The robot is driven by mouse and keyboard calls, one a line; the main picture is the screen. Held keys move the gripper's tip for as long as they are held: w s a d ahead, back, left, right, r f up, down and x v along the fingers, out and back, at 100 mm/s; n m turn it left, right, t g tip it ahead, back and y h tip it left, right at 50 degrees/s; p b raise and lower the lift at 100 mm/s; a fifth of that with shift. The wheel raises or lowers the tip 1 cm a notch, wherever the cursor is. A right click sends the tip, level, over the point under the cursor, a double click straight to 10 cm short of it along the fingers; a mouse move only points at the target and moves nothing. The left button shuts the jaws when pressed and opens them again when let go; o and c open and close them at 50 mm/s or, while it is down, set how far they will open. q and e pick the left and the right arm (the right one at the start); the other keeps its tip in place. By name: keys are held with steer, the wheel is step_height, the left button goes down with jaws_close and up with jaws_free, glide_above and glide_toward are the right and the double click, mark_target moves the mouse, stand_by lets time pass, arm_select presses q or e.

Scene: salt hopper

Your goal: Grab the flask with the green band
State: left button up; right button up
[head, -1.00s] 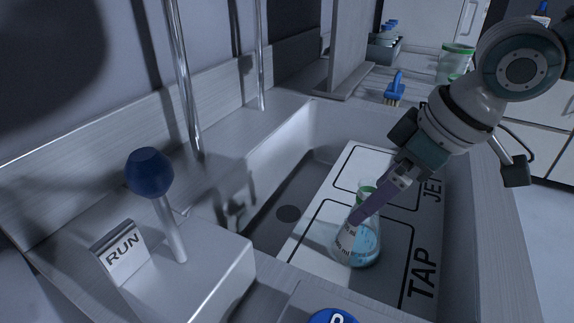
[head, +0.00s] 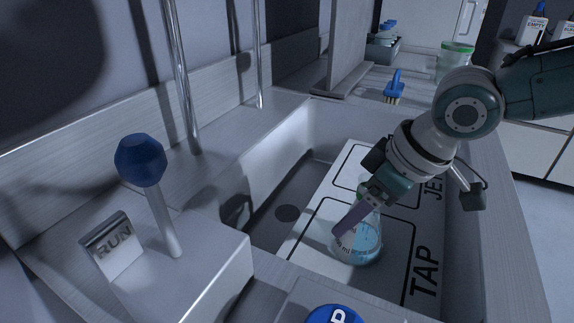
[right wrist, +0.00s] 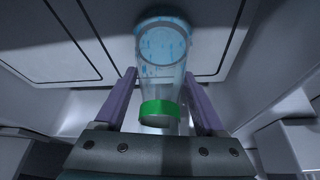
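The flask with the green band (head: 362,246) is clear glass with pale blue liquid and stands upright in the sink on the white mat (head: 312,228), in the area marked TAP. In the head view my right gripper (head: 350,224) hides its neck and green band. In the right wrist view the flask (right wrist: 163,60) and its green band (right wrist: 161,109) show between the purple fingers of my right gripper (right wrist: 160,95). A gap shows on each side, so the gripper is open around the neck. My left gripper is not in view.
A blue-knobbed lever (head: 141,160) and RUN sign (head: 112,245) stand at the front left. A blue brush (head: 395,88) and a green-rimmed jar (head: 455,62) are behind the sink.

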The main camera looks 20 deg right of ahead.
jaws_close()
stand_by(0.3)
stand_by(0.3)
